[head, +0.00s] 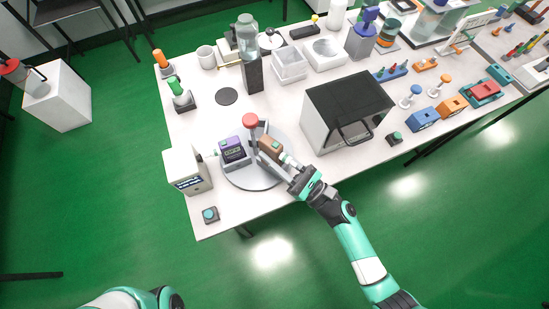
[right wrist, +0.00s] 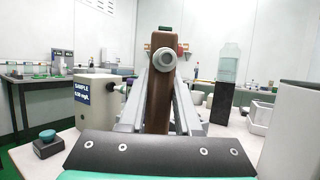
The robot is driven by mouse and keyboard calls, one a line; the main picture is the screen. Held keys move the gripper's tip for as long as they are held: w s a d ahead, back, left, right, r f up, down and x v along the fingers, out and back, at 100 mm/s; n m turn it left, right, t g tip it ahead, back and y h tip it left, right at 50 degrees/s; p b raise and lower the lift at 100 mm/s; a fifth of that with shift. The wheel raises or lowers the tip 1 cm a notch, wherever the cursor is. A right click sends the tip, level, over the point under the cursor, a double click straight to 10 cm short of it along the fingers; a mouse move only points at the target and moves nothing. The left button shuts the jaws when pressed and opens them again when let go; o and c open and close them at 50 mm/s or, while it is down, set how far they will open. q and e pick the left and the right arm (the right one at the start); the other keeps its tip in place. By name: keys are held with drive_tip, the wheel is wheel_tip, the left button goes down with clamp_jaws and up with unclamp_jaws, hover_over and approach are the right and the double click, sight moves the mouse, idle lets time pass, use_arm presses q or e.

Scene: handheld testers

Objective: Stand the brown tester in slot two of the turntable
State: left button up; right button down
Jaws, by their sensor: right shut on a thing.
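The brown tester (head: 271,147) is at the right side of the round grey turntable (head: 252,182) in the head view. My right gripper (head: 287,166) is shut on it from the near right. In the right wrist view the brown tester (right wrist: 157,100) stands about upright between the two fingers, with a pale round knob facing the camera. A purple tester (head: 231,145) stands on the left part of the turntable. A red-topped post (head: 250,121) rises at its back. I cannot tell whether the brown tester's base touches the turntable; slot markings are hidden. My left gripper is out of view.
A white box with a display (head: 187,172) stands left of the turntable, with a teal-button block (head: 210,214) in front. A black-topped cabinet with a handle (head: 346,108) stands close on the right. A bottle on a dark stand (head: 252,72) is behind.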

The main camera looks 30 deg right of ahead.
drive_tip(key=shift+w+d+f+b, duration=0.25)
drive_tip(key=shift+w+f+b, duration=0.1)
drive_tip(key=shift+f, duration=0.4)
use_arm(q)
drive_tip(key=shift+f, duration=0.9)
use_arm(e)
drive_tip(key=shift+w+d+f, duration=0.1)
drive_tip(key=shift+w+d, duration=0.05)
drive_tip(key=shift+w, duration=0.15)
drive_tip(key=f+b, duration=0.2)
drive_tip(key=f, duration=0.1)
drive_tip(key=f+b, duration=0.1)
drive_tip(key=b, duration=0.1)
drive_tip(key=shift+w+d+f, duration=0.2)
drive_tip(key=shift+w, duration=0.15)
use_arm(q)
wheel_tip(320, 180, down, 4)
use_arm(e)
drive_tip(key=c, duration=0.6)
unclamp_jaws()
